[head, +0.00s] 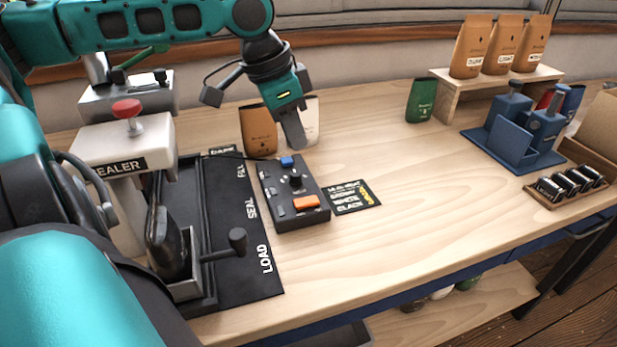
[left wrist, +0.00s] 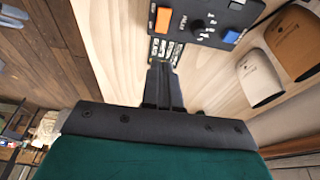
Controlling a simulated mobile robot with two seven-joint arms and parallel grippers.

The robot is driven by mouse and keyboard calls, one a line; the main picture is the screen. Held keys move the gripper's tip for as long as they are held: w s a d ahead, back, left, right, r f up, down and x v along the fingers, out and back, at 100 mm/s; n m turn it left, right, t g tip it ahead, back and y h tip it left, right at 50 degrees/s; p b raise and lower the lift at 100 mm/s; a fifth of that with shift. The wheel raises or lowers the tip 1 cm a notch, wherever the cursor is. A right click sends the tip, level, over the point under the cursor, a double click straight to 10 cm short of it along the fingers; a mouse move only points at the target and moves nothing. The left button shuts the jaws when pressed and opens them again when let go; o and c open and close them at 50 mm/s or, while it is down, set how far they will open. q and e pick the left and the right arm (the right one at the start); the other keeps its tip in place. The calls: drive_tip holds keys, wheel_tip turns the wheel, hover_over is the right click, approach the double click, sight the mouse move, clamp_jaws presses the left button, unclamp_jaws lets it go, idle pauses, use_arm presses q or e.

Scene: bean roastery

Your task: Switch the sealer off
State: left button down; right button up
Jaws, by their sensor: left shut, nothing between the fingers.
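The sealer (head: 118,150) stands at the left of the table, white with a red knob on top. Beside it lies a dark control box (head: 284,206) with a blue button (head: 287,161), a black dial (head: 295,180) and an orange switch (head: 306,202). The box also shows at the top of the left wrist view (left wrist: 217,13), with the orange switch (left wrist: 163,18) and blue button (left wrist: 231,36). My left gripper (head: 300,146) is shut and empty, above the table near the box's blue-button end, apart from the switch. My right gripper is not in view.
A printed card (head: 355,197) lies right of the box. Brown (head: 259,131) and white pouches stand behind my gripper. A black mat (head: 235,230) with a lever lies left of the box. A pouch shelf (head: 497,79) and blue fixture (head: 515,140) stand right. The middle table is clear.

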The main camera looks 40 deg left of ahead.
use_arm(q)
drive_tip(key=b, duration=0.2)
hover_over(306, 201)
wheel_tip(306, 201, down, 7)
drive_tip(key=x, duration=0.1)
drive_tip(key=b+x, duration=0.1)
drive_tip(key=x, duration=0.2)
drive_tip(key=shift+s+a+f, duration=0.25)
drive_tip(key=shift+f, duration=0.05)
drive_tip(key=shift+f+b, duration=0.3)
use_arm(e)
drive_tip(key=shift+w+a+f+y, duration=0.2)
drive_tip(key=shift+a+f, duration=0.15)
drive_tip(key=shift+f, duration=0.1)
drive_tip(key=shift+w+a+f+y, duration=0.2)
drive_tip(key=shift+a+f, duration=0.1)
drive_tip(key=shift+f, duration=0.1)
